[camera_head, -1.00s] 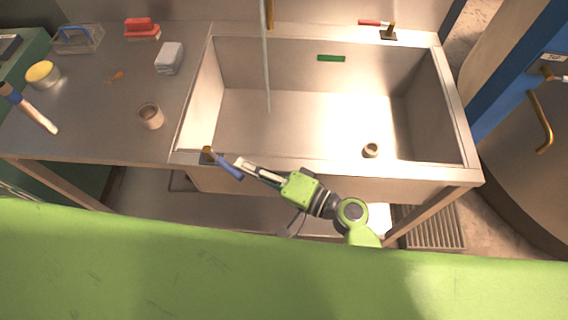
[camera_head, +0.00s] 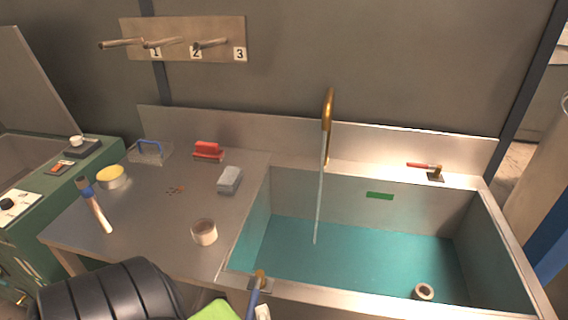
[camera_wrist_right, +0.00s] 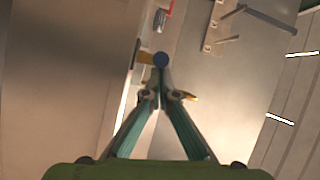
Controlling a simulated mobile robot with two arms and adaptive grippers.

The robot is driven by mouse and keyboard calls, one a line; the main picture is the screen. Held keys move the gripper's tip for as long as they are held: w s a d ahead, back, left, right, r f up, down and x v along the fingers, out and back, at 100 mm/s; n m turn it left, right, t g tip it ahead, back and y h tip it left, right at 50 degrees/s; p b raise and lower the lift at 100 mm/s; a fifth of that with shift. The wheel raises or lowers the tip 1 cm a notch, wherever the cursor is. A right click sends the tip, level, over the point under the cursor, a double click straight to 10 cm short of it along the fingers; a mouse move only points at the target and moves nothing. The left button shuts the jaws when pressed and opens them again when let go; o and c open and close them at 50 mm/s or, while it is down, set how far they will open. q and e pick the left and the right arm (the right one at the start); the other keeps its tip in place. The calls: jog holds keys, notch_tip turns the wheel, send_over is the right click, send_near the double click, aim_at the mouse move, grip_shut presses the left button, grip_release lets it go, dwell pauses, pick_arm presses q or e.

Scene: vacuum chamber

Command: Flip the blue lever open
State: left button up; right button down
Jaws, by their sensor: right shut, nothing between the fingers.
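The blue lever (camera_head: 254,298) is on a brass valve (camera_head: 260,276) at the sink's front left corner, low in the head view. It points toward the picture's bottom edge. In the right wrist view the lever's round blue end (camera_wrist_right: 160,59) shows just beyond the fingertips, with the brass valve (camera_wrist_right: 144,57) beside it. My right gripper (camera_wrist_right: 160,88) is shut and empty, its tips close to the lever; I cannot tell if they touch. Only a pale part of the right gripper (camera_head: 263,312) shows in the head view. My left gripper is out of view.
The sink (camera_head: 480,245) has a teal floor that looks like water, and a small cup (camera_head: 423,291) in it. A stream falls from the brass tap (camera_head: 328,110). A red lever (camera_head: 424,166) is at the back right. A cup (camera_head: 204,232) stands on the counter.

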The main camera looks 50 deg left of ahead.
jog(key=shift+s+a, duration=0.25)
jog(key=shift+s, duration=0.1)
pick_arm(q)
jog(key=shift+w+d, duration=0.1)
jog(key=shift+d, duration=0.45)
pick_arm(e)
jog(key=shift+s+a, duration=0.1)
jog(key=shift+s, duration=0.05)
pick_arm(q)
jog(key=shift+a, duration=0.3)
pick_arm(e)
jog(key=shift+s, duration=0.15)
